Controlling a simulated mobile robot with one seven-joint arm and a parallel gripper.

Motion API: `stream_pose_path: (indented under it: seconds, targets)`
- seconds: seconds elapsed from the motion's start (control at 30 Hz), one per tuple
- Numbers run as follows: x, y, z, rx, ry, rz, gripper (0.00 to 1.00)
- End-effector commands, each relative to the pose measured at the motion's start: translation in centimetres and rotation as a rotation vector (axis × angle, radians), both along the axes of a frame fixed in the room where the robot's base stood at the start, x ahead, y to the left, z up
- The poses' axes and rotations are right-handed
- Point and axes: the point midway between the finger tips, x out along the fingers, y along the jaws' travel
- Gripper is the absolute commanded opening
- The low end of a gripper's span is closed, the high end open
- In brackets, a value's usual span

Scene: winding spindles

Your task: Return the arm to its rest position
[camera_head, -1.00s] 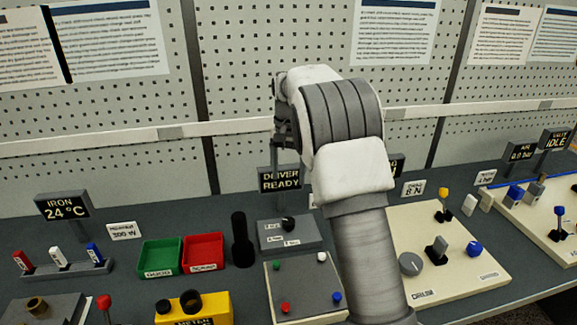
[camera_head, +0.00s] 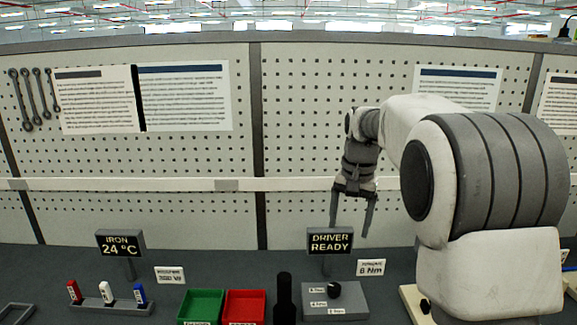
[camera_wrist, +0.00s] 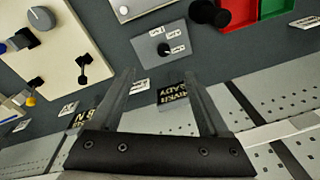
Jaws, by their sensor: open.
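My gripper (camera_head: 352,212) hangs pointing down in the head view, in front of the pegboard and above the bench, just right of the DRIVER READY display (camera_head: 330,241). Its two fingers are apart with nothing between them. In the wrist view my gripper (camera_wrist: 158,88) also shows two spread, empty fingers. The grey torque selector box (camera_wrist: 165,48) with its black knob lies beyond the fingertips. My arm covers the right part of the bench in the head view.
A green bin (camera_head: 201,306) and a red bin (camera_head: 244,306) stand beside a black upright driver (camera_head: 284,300). The IRON display (camera_head: 120,243) and a rack of coloured pieces (camera_head: 108,303) are at the left. The pegboard (camera_head: 200,160) stands behind the bench.

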Motion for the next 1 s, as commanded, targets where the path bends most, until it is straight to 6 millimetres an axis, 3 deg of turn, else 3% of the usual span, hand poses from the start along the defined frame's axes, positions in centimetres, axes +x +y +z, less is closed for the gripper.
stream_pose_path:
  seconds: [0.2,0.5,0.77,1.0]
  targets:
    - [-5.5,0.0,3.3,0.0,-0.075,0.071,0.79]
    - [-13.3,0.2,5.3,-0.021,-0.173,0.176,0.79]
    - [-20.1,0.4,5.1,-0.058,-0.258,0.27,0.79]
    - [-25.8,0.5,3.2,-0.106,-0.331,0.352,0.79]
